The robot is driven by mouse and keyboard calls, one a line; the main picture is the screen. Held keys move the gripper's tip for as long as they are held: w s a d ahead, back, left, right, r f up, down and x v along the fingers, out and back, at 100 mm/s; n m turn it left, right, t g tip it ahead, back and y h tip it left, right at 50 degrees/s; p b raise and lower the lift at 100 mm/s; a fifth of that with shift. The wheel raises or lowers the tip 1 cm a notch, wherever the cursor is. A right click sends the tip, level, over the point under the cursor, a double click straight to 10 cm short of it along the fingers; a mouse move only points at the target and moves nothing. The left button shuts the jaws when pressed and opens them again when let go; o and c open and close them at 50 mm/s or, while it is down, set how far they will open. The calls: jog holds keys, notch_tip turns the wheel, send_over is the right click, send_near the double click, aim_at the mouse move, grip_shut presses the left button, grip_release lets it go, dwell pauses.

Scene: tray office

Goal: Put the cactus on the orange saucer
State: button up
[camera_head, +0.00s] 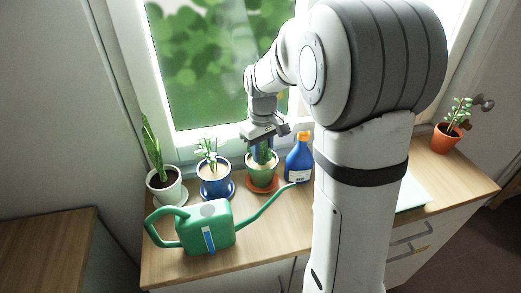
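I cannot tell whether the pot rests fully on the saucer. My gripper (265,142) points down right at the top of the cactus. Its fingers are small and partly merged with the plant, so whether they hold it does not show.
A blue pot (214,181) on a blue saucer and a white pot (165,190) stand left. A blue spray bottle (299,162) stands close on the right. A green watering can (207,226) is in front, its spout reaching toward the bottle. An orange pot (447,139) stands far right.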

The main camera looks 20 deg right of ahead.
jog(key=o, duration=0.4)
jog(key=shift+o, duration=0.2)
jog(key=shift+r, duration=0.15)
notch_tip(320, 180, up, 11)
jog(key=shift+r, duration=0.35)
jog(key=shift+s+r, duration=0.15)
jog(key=shift+s, duration=0.05)
jog(key=s+f+m+t, duration=0.1)
jog(key=s+f+m, duration=0.1)
jog(key=s, duration=0.7)
jog(key=s+f+m+t, duration=0.2)
jog(key=s+f, duration=0.3)
jog(key=s, duration=0.5)
jog(key=shift+s, duration=0.25)
jog(key=shift+a, duration=0.1)
